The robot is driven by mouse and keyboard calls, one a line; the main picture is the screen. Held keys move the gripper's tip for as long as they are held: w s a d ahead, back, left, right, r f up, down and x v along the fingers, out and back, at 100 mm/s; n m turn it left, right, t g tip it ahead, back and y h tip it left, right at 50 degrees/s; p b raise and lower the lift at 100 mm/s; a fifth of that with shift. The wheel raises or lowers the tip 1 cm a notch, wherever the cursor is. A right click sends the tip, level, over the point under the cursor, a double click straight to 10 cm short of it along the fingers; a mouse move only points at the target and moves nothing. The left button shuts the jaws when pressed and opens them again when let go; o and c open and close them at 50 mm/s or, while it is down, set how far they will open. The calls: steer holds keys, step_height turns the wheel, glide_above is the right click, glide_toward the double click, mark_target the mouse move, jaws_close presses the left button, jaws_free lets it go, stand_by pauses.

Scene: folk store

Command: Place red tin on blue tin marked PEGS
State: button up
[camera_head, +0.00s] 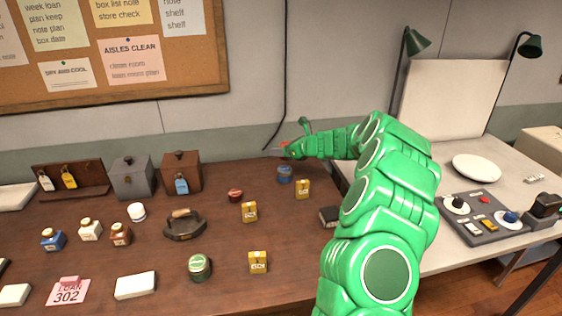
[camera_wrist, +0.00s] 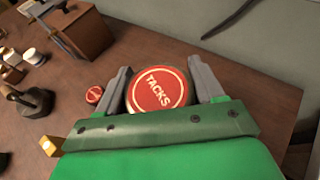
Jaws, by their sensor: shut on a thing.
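My gripper (camera_wrist: 162,88) is shut on a red tin (camera_wrist: 158,88) with a lid that reads TACKS, its two grey fingers on either side of it. In the head view my gripper (camera_head: 290,150) is at the back of the brown table, and only a bit of red shows at its tip. A blue tin (camera_head: 284,174) stands on the table just below my gripper in the head view; its label is too small to read. The blue tin does not show in the wrist view. I cannot tell how far the red tin is above it.
A smaller red tin (camera_head: 235,195) stands to the left. Yellow boxes (camera_head: 302,189) (camera_head: 249,211), a dark block (camera_head: 329,216) and a green-lidded jar (camera_head: 199,267) stand nearer. Lock boxes (camera_head: 181,173) are at the back left. A wall rises behind the table.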

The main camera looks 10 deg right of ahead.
glide_above(281, 167)
steer(key=shift+s+f, duration=0.2)
steer(key=shift+f, duration=2.05)
steer(key=shift+w+f, duration=0.1)
steer(key=shift+f, duration=1.5)
steer(key=shift+f, duration=0.1)
steer(key=o, duration=1.1)
